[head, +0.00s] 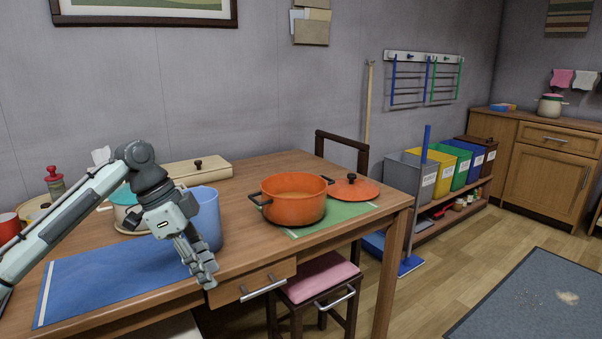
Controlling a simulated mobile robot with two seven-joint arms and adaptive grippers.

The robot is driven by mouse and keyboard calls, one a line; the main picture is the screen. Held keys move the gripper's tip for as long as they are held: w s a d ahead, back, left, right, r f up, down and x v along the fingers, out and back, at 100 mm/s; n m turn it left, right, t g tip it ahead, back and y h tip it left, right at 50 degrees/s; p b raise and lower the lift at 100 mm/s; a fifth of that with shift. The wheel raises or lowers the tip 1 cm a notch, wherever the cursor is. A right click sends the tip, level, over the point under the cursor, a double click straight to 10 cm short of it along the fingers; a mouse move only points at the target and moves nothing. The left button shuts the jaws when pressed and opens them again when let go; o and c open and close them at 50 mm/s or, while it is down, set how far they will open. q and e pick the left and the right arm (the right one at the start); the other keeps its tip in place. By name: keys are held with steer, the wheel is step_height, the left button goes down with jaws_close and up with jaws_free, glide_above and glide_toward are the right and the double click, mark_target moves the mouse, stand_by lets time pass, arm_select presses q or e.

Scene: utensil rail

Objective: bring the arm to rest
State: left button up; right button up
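My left arm comes in from the left over the wooden table. My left gripper (201,268) points down above the table's front edge, at the right end of the blue mat (110,278). It is in front of the blue container (207,218) and partly covers it. I see nothing held in it. The fingers are small and seen at an angle, so their opening is unclear. My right gripper is out of view.
A pink-seated stool (318,278) stands in front. The wall rail (424,58) holds blue and green racks.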

arm_select(q)
steer(key=s+d+f+n+t+y, duration=0.1)
steer(key=s+f+n, duration=0.35)
steer(key=f, duration=0.85)
steer(key=s+d+f+n+t, duration=0.15)
steer(key=s+f+n, duration=0.3)
steer(key=f, duration=0.85)
steer(key=s+a+f+n+y, duration=0.2)
steer(key=s+a+f, duration=0.3)
steer(key=s, duration=0.3)
steer(key=s+a+f+n+y, duration=0.2)
steer(key=s+a+f, duration=0.3)
steer(key=s, duration=0.4)
steer(key=shift+a+n+y, duration=0.3)
steer(key=shift+a+n, duration=0.15)
steer(key=shift+n, duration=0.25)
